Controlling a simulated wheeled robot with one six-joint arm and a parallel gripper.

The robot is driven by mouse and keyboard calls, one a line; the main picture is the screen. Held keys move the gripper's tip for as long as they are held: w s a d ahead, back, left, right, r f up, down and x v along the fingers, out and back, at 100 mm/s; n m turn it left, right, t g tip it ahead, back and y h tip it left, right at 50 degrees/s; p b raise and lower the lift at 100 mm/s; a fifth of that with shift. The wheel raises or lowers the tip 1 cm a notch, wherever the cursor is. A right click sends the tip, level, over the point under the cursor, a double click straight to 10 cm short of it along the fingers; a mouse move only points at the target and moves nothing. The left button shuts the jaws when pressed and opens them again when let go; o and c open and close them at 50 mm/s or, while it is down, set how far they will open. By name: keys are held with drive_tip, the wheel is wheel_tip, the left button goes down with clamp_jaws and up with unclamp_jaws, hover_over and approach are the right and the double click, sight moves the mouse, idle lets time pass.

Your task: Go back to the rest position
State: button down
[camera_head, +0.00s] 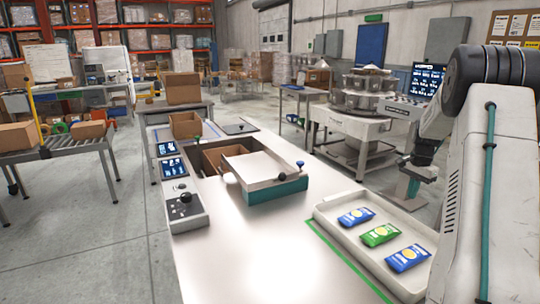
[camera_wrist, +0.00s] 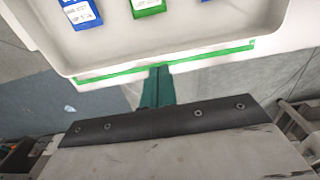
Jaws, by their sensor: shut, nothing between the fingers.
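My gripper (camera_wrist: 157,86) shows in the wrist view as teal fingers held together at the front of a dark bolted plate. Nothing is between them. In that view the fingertips point toward the green-edged side of a white tray (camera_wrist: 190,62). In the head view my arm stands at the right, bent, with its outer end lowered behind the tray (camera_head: 327,213).
The tray holds a blue packet (camera_head: 356,217), a green packet (camera_head: 380,235) and another blue packet (camera_head: 407,258). The white table (camera_head: 235,262) is bare at the front. An open carton (camera_head: 208,157) sits beside a white-topped teal unit (camera_head: 262,177). A weigher (camera_head: 362,98) stands behind.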

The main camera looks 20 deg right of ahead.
drive_tip(key=s+a+r+n+g, duration=0.1)
drive_tip(key=s+a+r+n, duration=0.25)
drive_tip(key=a, duration=0.65)
drive_tip(key=s+a+r+n, duration=0.3)
drive_tip(key=s+a+r, duration=0.15)
drive_tip(key=a, duration=0.65)
drive_tip(key=s+a+r+n+g, duration=0.1)
drive_tip(key=s+a+r+n, duration=0.3)
drive_tip(key=a, duration=0.6)
drive_tip(key=s+a+r+n+t, duration=0.2)
drive_tip(key=s+a+n, duration=0.4)
drive_tip(key=s+a, duration=0.9)
drive_tip(key=shift+s+a+t, duration=0.2)
drive_tip(key=shift+a+t, duration=0.5)
drive_tip(key=shift+a, duration=0.3)
